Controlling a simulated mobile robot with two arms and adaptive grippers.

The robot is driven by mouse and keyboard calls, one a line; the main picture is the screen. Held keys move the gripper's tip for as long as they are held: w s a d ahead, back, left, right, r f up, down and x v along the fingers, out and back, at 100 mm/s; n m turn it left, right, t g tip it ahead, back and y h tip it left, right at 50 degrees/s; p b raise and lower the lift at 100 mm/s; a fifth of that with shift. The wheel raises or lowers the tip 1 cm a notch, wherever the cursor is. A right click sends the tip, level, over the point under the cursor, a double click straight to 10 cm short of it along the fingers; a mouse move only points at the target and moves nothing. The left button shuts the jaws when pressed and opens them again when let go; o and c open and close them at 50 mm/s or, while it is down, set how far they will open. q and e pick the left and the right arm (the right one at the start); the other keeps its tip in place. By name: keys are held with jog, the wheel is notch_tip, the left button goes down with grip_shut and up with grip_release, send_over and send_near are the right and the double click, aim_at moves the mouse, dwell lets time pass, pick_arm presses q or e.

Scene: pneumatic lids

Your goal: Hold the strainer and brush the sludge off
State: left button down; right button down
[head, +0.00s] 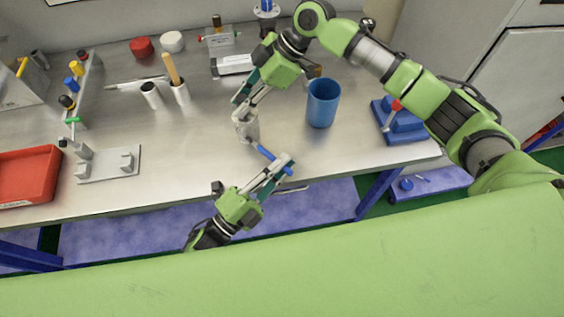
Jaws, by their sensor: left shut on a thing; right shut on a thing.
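My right gripper (246,106), on the arm reaching in from the right, is shut on the strainer (247,127), a small pale grey, cup-like piece held over the middle of the table. My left gripper (277,165), below and to the right of it, is shut on the brush (264,151), whose blue part shows. The brush slants up to the left, its upper end close to the strainer's lower edge. I cannot tell whether they touch. Sludge on the strainer is too small to make out.
A blue cup (322,103) stands right of the strainer. A blue block with a red-knobbed lever (402,122) is near the right end. Left are a grey fixture plate (108,165), a red tray (28,177) and white holders (151,96). The metal table (205,150) is bare left of the strainer.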

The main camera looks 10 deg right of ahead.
pick_arm(q)
jog(key=shift+f, duration=0.15)
jog(key=shift+s+f, duration=0.25)
jog(key=shift+f, duration=0.3)
jog(key=shift+a, duration=0.1)
jog(key=shift+r, duration=0.15)
jog(key=shift+w+a+r, duration=0.1)
jog(key=shift+w+r, duration=0.05)
jog(key=shift+r, duration=0.45)
jog(key=shift+w+r, duration=0.15)
jog(key=shift+r, duration=0.4)
jog(key=shift+r, duration=0.1)
jog(key=shift+w+a+r, duration=0.15)
jog(key=shift+r, duration=0.45)
jog(key=shift+r, duration=0.1)
jog(key=shift+r, duration=0.5)
